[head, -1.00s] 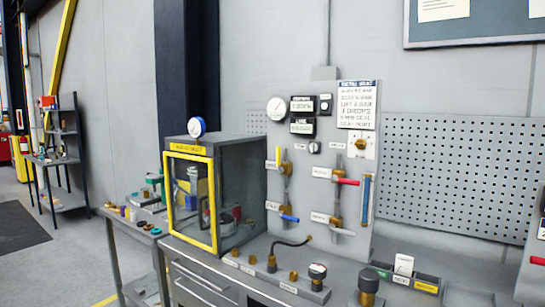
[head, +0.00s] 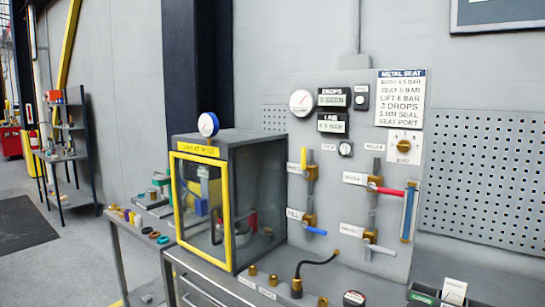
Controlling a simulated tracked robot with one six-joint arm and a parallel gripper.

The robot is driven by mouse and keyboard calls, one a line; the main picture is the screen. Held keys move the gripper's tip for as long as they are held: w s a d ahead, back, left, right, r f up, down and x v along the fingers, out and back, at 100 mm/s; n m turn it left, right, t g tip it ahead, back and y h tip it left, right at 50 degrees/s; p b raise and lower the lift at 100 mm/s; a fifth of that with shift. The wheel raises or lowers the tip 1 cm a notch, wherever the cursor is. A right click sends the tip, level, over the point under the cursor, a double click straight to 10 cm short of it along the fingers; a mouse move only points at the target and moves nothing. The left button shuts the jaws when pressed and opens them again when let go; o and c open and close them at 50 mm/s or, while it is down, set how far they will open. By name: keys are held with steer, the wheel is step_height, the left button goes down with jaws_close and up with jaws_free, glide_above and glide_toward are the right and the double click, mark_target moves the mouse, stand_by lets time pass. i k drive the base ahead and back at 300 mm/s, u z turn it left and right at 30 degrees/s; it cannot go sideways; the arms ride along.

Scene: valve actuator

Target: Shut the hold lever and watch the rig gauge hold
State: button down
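The grey rig panel (head: 335,205) stands against the wall with several levers. A yellow lever (head: 303,160) stands upright at upper left. A blue lever (head: 315,231) at lower left, a red lever (head: 392,191) at upper right and a grey lever (head: 381,248) at lower right point rightward. The small labels are too blurred to tell which is the hold lever. A round white gauge (head: 301,102) is at the panel's top left; its reading is too small to make out. My gripper is not in view.
A yellow-framed cabinet (head: 236,200) with a second gauge (head: 208,124) on top stands left of the panel. A black hose (head: 318,263) rises from the bench before the panel. A side table (head: 108,216) and shelf (head: 68,145) stand left, with open floor (head: 40,265) between.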

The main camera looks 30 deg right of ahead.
mark_target(305, 175)
steer(key=u, duration=0.15)
steer(key=i, duration=1.3)
steer(key=z, duration=0.2)
